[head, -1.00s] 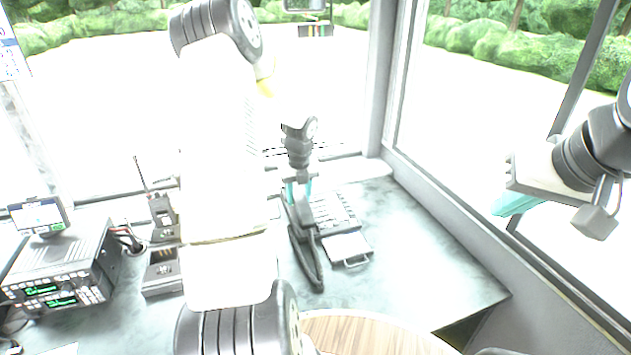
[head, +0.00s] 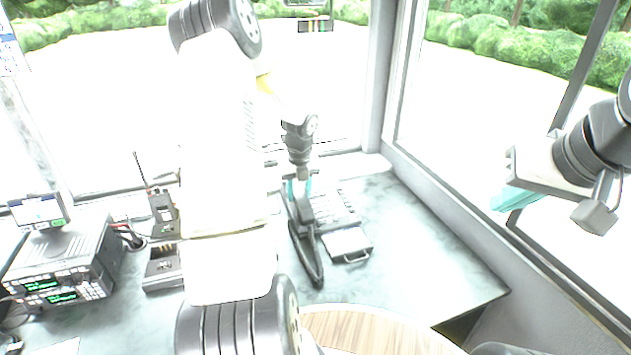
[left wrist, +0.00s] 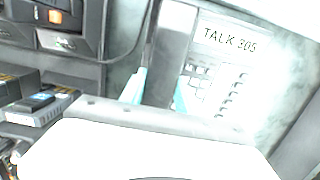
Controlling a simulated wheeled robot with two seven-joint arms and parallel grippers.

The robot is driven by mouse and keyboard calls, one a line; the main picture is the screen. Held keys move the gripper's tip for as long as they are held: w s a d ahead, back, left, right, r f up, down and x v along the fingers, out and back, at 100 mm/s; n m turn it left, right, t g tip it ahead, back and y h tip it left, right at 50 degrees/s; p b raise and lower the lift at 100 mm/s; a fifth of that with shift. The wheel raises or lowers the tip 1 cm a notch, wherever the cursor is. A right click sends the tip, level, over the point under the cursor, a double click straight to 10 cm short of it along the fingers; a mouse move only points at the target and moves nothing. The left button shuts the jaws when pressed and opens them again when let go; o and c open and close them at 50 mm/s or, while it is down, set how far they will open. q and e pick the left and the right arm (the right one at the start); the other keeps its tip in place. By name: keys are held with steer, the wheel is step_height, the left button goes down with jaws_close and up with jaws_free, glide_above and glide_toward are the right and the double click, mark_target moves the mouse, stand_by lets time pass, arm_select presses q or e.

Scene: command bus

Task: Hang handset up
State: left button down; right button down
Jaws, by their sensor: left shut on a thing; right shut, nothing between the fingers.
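The dark, long handset (head: 306,252) is at the left side of the desk phone base (head: 345,242), slanting toward the front. My left gripper (head: 299,188) reaches down from above, its teal fingers shut on the handset's far part. In the left wrist view the grey handset (left wrist: 168,58) runs between the fingers, beside the base's panel (left wrist: 228,62) marked "TALK 305". I cannot tell whether the handset touches the base or its cradle. My right gripper (head: 514,199) is shut and empty, up by the right window.
A radio unit (head: 65,265) with a small screen (head: 38,212) stands at the left. A handheld radio (head: 163,213) and a charger (head: 163,268) are left of my arm. The desk right of the phone is clear up to the window frame.

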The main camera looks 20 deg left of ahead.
arm_select(q)
steer(key=c, duration=0.8)
jaws_free()
steer(key=r, duration=0.5)
steer(key=s+r, duration=0.1)
steer(key=r, duration=0.2)
steer(key=shift+d, duration=0.35)
steer(key=s+d+r+n+t, duration=0.1)
steer(key=s+d+r+n, duration=0.3)
steer(key=s+r+n, duration=0.3)
steer(key=s+d+r+n+t, duration=0.1)
steer(key=s+d+r+n, duration=0.4)
steer(key=r, duration=0.3)
steer(key=s+d+r+n+t+h, duration=0.1)
steer(key=s+n, duration=0.3)
steer(key=n, duration=0.1)
steer(key=s+d+r+n+t+h, duration=0.1)
steer(key=s+d+r+n, duration=0.1)
steer(key=s+n, duration=0.3)
steer(key=s+d+r+n+t+h, duration=0.1)
steer(key=s+d+n, duration=0.1)
steer(key=s+n, duration=0.3)
steer(key=shift+s+d+r+n, duration=0.1)
steer(key=shift+s+r+n, duration=0.15)
steer(key=shift+n, duration=0.25)
